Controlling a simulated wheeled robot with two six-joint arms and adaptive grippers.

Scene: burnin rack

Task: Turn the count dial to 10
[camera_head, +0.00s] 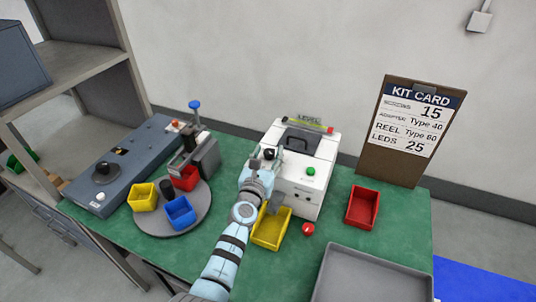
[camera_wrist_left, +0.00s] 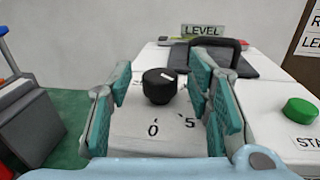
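The count dial is a black knob (camera_wrist_left: 160,88) with a white mark on its top, on the sloped face of the white counting machine (camera_head: 325,170). In the left wrist view a 0 and a 5 are printed on the near side of the dial; its other figures are hidden or hard to read. The white mark lies toward the far right side of the knob's top. My left gripper (camera_wrist_left: 165,98) is open, with one teal-padded finger on each side of the knob and gaps visible. In the head view this gripper (camera_head: 262,163) is at the machine's left side.
The machine has a green button (camera_head: 311,171) and a dark handle (camera_head: 300,139). A yellow bin (camera_head: 272,229), a red knob (camera_head: 308,229), a red bin (camera_head: 362,206) and a grey tray (camera_head: 375,275) are nearby. A turntable (camera_head: 168,222) with small bins stands left. A kit card (camera_head: 413,118) stands behind.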

